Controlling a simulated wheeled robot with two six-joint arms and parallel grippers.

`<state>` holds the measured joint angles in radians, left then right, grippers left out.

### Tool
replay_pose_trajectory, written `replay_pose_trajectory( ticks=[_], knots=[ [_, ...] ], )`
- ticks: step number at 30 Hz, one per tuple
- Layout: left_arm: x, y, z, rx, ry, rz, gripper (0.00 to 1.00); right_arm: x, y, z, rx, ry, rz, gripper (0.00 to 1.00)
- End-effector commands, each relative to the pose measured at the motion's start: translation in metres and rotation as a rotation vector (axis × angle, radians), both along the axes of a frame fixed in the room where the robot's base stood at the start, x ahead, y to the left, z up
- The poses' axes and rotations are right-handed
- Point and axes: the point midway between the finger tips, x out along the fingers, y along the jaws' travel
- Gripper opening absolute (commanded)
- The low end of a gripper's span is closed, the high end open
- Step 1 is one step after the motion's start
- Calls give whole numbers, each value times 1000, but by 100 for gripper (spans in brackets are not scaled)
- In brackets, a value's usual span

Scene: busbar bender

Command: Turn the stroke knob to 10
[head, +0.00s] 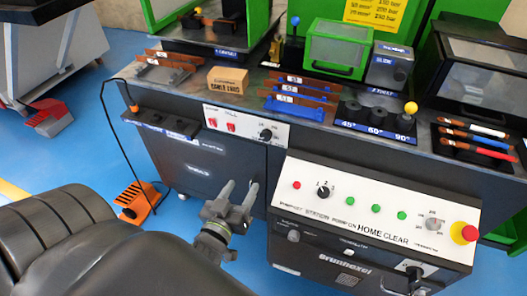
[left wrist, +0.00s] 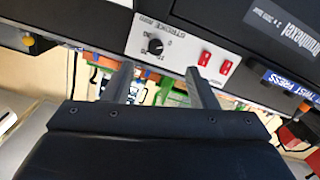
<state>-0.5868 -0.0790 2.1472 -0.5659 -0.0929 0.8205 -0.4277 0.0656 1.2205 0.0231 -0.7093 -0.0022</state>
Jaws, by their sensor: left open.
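The stroke knob (head: 266,134) is a small black knob on the right of a white panel (head: 248,126) on the dark bench front. In the left wrist view the knob (left wrist: 155,46) appears upside down beside stroke lettering; its pointer direction is too small to tell. My left gripper (head: 241,184) is open and empty, below and in front of the panel. In the left wrist view its two fingers (left wrist: 160,72) are spread apart, with the knob beyond their tips and not touched. My right gripper is not in view.
Two red switches (head: 222,125) sit left of the knob on the same panel. A white control panel (head: 375,210) with a rotary selector, green buttons and a red emergency stop (head: 464,233) juts out at right. An orange foot pedal (head: 138,200) stands on the blue floor.

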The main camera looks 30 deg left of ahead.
Motion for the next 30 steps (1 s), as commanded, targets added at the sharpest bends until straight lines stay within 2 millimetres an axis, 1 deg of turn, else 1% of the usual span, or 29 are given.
replay_pose_trajectory(
  ticks=[1, 3, 5, 8, 11, 20, 30],
  knots=[
    [-2, 1, 5, -2, -31, 4, 52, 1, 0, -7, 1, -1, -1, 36],
    [-3, 1, 15, -3, -57, 8, 52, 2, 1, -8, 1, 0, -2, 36],
    [-2, 1, 20, -3, -69, 8, 52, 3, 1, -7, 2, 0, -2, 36],
    [3, 2, 23, -3, -77, 7, 52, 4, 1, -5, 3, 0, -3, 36],
    [14, 5, 23, -2, -76, 5, 52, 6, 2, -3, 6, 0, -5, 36],
    [63, 17, 24, -1, -76, 6, 52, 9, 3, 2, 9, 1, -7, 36],
    [124, 31, 24, -1, -74, 6, 52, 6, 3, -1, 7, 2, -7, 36]
  ],
)
